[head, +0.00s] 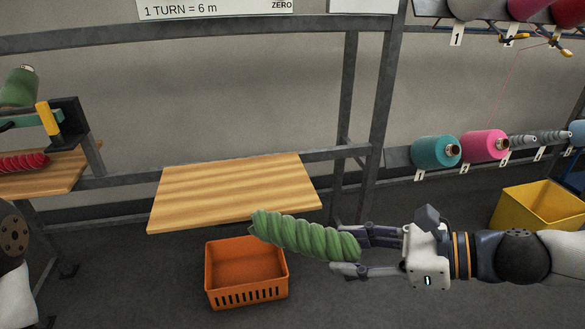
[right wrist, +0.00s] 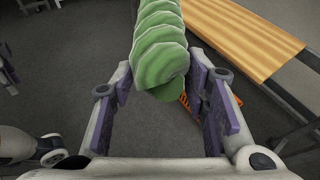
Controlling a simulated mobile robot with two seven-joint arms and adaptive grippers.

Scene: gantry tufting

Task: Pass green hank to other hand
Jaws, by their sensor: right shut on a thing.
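The green hank (head: 305,237) is a thick twisted bundle. It lies nearly level in the air, its free end pointing left over the front right edge of the wooden board. My right gripper (head: 352,252) is shut on its right end, with one finger on each side. In the right wrist view the hank (right wrist: 160,45) sticks out ahead from between the purple finger pads of the gripper (right wrist: 165,95). Its far end is cut off there. My left gripper is out of view; only a piece of my left arm shows at the left edge.
The wooden board (head: 225,192) is bare. An orange crate (head: 247,290) stands on the floor below, left of the hank. Teal (head: 432,151) and pink (head: 480,145) cones line a rail at right, above a yellow bin (head: 535,215). A red hank (head: 25,162) lies far left.

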